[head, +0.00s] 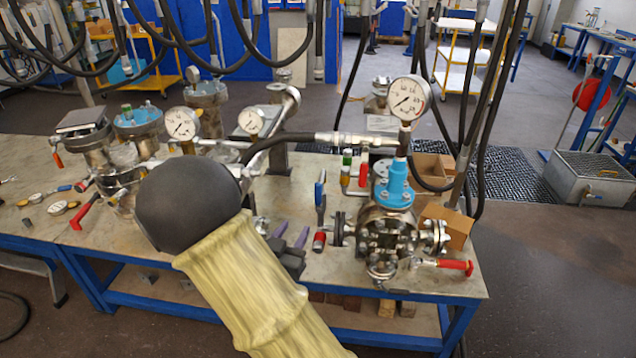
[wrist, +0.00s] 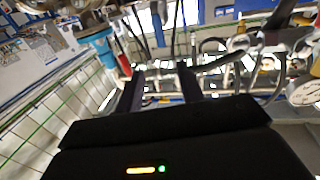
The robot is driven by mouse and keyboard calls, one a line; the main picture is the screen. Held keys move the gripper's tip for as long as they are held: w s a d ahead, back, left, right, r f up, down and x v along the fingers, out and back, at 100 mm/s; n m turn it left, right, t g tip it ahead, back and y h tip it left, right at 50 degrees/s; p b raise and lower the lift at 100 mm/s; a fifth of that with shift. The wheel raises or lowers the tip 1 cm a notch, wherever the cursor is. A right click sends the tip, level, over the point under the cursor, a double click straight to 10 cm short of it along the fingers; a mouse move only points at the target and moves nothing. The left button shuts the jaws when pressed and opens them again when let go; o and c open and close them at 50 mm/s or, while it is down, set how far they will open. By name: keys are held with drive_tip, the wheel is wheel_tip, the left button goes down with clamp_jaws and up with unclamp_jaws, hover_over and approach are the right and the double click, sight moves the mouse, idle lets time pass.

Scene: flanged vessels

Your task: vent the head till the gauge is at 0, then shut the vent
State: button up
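A flanged steel vessel (head: 385,232) with a blue fitting (head: 396,183) stands at the bench's right end. A round white gauge (head: 407,98) sits above it; its dark needle shows, but I cannot read the value. A red-handled valve (head: 455,266) sticks out at its lower right. Two more gauges, a left one (head: 182,123) and a middle one (head: 251,121), stand further left. I cannot tell which valve is the vent. My gripper shows in the wrist view (wrist: 160,76), its two dark fingers apart with nothing seen held between them. In the head view my arm mostly hides it.
The bench (head: 330,262) carries another vessel group at left with a red handle (head: 86,210). A black hose (head: 275,141) crosses the middle, and several hoses hang from above. Cardboard boxes (head: 447,222) stand behind the right vessel.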

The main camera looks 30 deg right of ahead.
sight(317, 192)
drive_tip(key=p+x, duration=0.4)
drive_tip(key=x, duration=1.3)
drive_tip(key=shift+w+d+f+p, duration=0.15)
drive_tip(key=shift+w+d+p, duration=0.05)
drive_tip(key=shift+p, duration=0.1)
clamp_jaws()
